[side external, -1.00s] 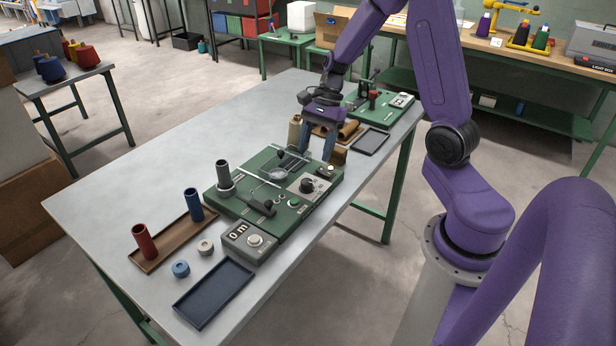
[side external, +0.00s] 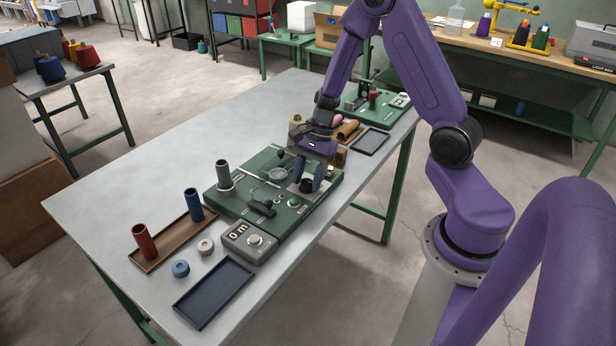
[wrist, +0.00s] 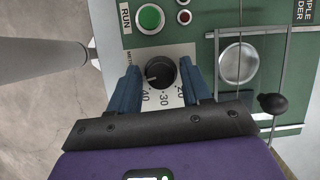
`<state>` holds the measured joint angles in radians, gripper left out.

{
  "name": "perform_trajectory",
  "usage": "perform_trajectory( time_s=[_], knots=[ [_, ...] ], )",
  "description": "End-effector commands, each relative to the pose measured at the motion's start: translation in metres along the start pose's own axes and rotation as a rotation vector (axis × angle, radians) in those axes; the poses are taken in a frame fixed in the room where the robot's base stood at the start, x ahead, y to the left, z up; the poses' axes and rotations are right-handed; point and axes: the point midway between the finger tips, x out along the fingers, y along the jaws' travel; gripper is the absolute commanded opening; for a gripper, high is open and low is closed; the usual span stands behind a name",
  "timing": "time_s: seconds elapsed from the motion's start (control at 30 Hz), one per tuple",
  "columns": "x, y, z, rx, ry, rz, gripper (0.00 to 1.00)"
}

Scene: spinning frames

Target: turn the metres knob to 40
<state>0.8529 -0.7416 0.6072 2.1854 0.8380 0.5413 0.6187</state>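The metres knob (wrist: 160,73) is a round black dial on a pale scale plate (wrist: 183,52) marked 20, 30 and 40. A small white mark on the knob lies on its lower left in the wrist view; the exact reading is unclear. The knob (side external: 306,186) also shows in the side view, on the green winder base (side external: 232,205). My gripper (wrist: 160,68) points down with one blue finger on each side of the knob, and narrow gaps seem to show. My gripper (side external: 309,174) is low over the plate in the side view. It looks open.
The green RUN button (wrist: 151,17) is close by the knob. A round metal disc (wrist: 239,62) and a black ball-ended lever (wrist: 272,103) lie to the right in the wrist view. A grey counter box (side external: 252,240) and a dark blue tray (side external: 213,292) stand nearer the camera.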

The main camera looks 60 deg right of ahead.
Motion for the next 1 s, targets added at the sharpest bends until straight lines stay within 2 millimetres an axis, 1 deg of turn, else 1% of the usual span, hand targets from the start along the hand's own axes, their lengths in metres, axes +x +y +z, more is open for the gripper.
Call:
perform_trajectory(
  time_s=[0.03, 0.07, 0.1, 0.13, 0.37, 0.57, 1.0],
  knots=[
    [-0.0001, 0.0, 0.0, 0.0, 0.0, 0.0, 0.3],
    [-0.0001, 0.0, 0.0001, 0.0, 0.0, 0.0, 0.2],
    [-0.0001, -0.0001, 0.0001, 0.0, 0.0, 0.0, 0.07],
    [-0.0002, -0.0001, 0.0001, 0.0, 0.0, 0.0, 0.03],
    [-0.0002, -0.0005, 0.0002, -0.012, -0.001, 0.005, 0.03],
    [-0.0002, -0.0014, 0.0001, -0.081, -0.003, 0.032, 0.03],
    [-0.0001, -0.0033, 0.0006, -0.391, -0.016, 0.16, 0.03]
  ],
)
